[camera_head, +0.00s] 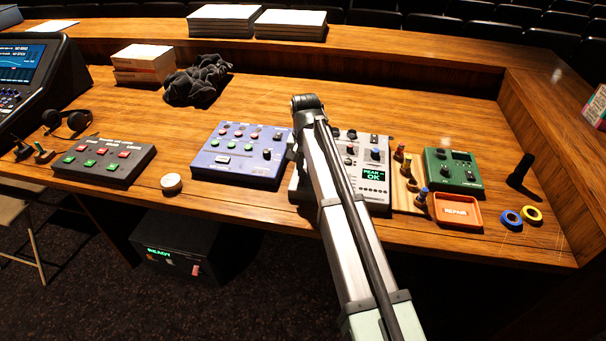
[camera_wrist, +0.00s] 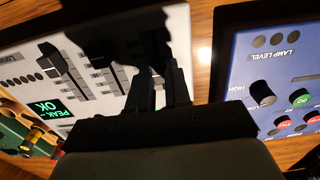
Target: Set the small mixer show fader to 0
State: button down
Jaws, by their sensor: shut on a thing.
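The small mixer (camera_head: 374,200) is a white panel with knobs, faders and a green-lit screen reading "PEAK" and "OK" (camera_wrist: 47,107). My arm covers its left part in the head view.
A blue box (camera_head: 236,155) stands just left of the mixer. A green box (camera_head: 453,170), an orange tray marked "REPAIR" (camera_head: 456,211) and small upright plugs (camera_head: 405,168) stand to the right.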

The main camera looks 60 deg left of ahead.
jog(key=shift+w+a, duration=0.5)
jog(key=shift+a, duration=0.1)
jog(key=shift+d, duration=0.1)
jog(key=c, duration=1)
grip_release()
jog(key=shift+c, duration=0.2)
jog(key=shift+r, duration=0.15)
notch_tip(320, 180, up, 14)
jog(key=shift+f, duration=0.2)
